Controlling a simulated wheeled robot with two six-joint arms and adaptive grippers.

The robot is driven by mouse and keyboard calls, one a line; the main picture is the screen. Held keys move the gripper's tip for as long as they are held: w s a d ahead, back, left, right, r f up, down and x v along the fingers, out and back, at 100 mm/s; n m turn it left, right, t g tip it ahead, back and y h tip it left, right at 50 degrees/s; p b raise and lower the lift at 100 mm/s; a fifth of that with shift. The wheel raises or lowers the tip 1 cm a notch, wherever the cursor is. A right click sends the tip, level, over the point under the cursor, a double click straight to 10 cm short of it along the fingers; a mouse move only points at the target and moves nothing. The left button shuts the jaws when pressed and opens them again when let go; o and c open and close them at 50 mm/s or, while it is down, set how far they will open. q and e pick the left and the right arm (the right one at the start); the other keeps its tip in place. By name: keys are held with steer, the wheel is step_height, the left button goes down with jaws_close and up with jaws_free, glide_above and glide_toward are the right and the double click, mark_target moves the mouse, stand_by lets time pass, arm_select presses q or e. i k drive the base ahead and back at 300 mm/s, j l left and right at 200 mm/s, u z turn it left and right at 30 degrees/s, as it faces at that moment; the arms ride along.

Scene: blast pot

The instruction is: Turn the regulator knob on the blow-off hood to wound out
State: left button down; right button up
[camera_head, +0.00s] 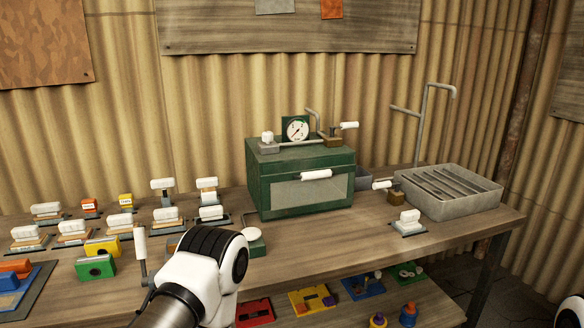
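The blow-off hood is a dark green box (295,180) with a paned front, standing at the middle of the bench. A white front handle (316,175) crosses its upper front edge. On its top stand a round white-faced gauge (297,129), a white knob (267,136) on a grey block at the left, and a brass-coloured valve with a white lever (348,125) at the right. I cannot tell for certain which of these is the regulator knob, nor its setting. Neither gripper shows; only a link of my arm is in front of the bench, apart from the hood.
Several white-handled blocks (120,223) crowd the bench's left side. A grey slotted basin (447,191) with a bent pipe (425,115) is at right, beside a brass tap (396,197). A white-handled tool (409,222) lies before it. Bare wood (330,233) fronts the hood.

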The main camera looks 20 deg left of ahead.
mark_target(268, 137)
steer(key=i, duration=0.5)
steer(key=i+l+u, duration=0.15)
steer(key=i, duration=0.35)
